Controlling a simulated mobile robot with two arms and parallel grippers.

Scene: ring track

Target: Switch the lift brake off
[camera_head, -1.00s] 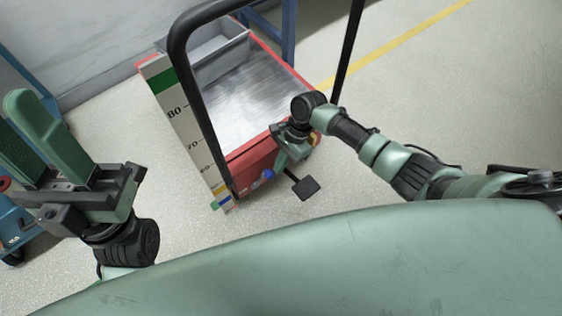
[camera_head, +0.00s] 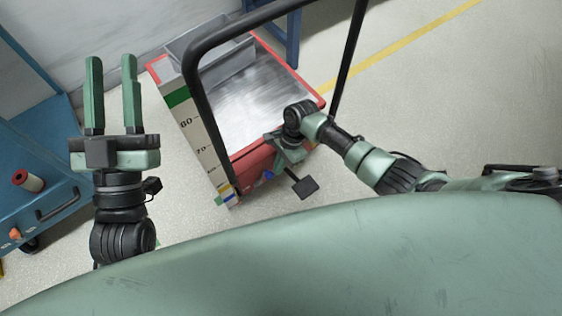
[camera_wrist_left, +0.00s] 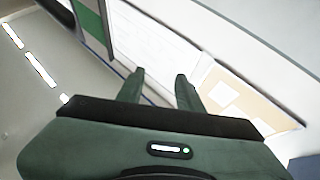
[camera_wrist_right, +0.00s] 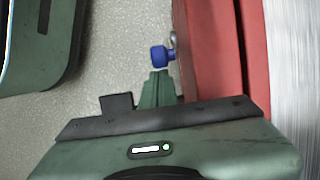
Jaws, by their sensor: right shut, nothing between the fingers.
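The red lift cart (camera_head: 250,160) has a grey metal deck, a black push handle (camera_head: 188,70) and a height scale (camera_head: 200,142). A small blue knob (camera_head: 268,174) sits on its near red side. The knob also shows in the right wrist view (camera_wrist_right: 160,57), on a short metal stem. A black pedal (camera_head: 303,188) sticks out from the cart's near side. My right gripper (camera_wrist_right: 159,73) is shut and empty, its fingertips right by the knob; I cannot tell whether they touch it. My left gripper (camera_head: 112,60) is open and empty, well left of the cart.
A grey bin (camera_head: 222,60) stands on the deck's far end. A blue cart (camera_head: 50,170) with a red-topped roll (camera_head: 28,180) stands at the left, close to my left arm. Blue frame legs (camera_head: 285,30) are behind. Floor right of the lift is clear.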

